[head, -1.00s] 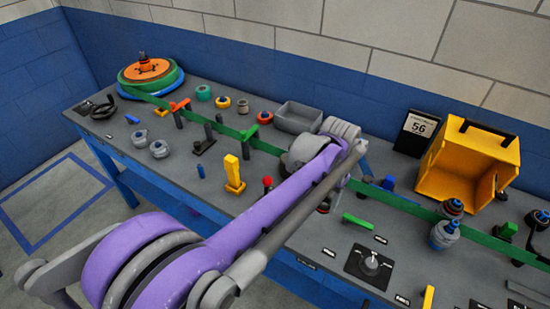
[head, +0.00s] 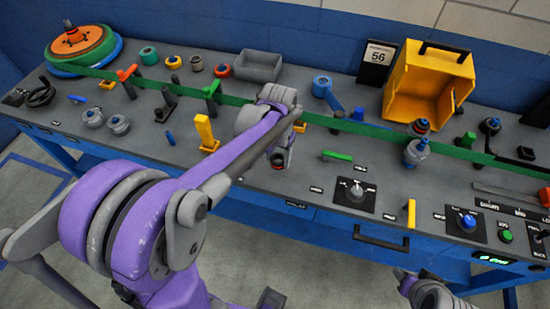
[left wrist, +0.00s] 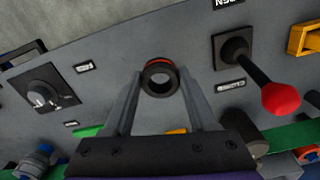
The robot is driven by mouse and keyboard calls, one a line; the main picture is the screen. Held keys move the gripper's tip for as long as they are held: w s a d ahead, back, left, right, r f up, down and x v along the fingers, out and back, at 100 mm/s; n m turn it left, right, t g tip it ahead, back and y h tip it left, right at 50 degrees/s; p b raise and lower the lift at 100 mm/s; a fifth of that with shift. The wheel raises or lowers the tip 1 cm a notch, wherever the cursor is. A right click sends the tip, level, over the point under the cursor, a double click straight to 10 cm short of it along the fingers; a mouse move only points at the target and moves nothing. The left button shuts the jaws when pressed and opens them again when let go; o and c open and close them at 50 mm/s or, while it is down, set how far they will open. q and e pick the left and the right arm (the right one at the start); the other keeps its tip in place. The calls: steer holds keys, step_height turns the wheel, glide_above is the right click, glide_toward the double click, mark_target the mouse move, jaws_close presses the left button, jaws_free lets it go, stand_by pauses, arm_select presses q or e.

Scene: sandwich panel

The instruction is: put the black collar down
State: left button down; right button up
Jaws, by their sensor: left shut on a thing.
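The black collar (left wrist: 160,70), a short dark ring with a red band, is between the fingertips of my left gripper (left wrist: 159,88) in the left wrist view. The fingers are shut on it and its open bore faces the camera. In the head view my left gripper (head: 281,153) is over the front middle of the grey bench (head: 300,185), and the collar shows only as a small dark and red patch. I cannot tell the gap between collar and bench. Part of my right arm shows at the lower right of the head view; its jaws are unclear.
A green strip (head: 360,127) runs along the bench behind the gripper. A dial panel (head: 355,193) and a green bar (head: 337,156) lie to its right, a yellow post (head: 205,130) to its left. A red-knobbed lever (left wrist: 280,98) stands close by.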

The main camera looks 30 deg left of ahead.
mark_target(277, 172)
arm_select(q)
steer(key=shift+f, duration=2.1)
steer(key=shift+f, duration=0.1)
steer(key=shift+c, duration=1)
jaws_free()
step_height(277, 172, up, 12)
steer(key=s+d+f+t, duration=0.2)
steer(key=s+d, duration=0.1)
steer(key=s, duration=0.4)
steer(key=s+d+f+t, duration=0.3)
steer(key=s, duration=0.4)
steer(key=shift+d+t+p, duration=0.3)
steer(key=shift+d+p, duration=0.05)
steer(key=shift+p, duration=0.05)
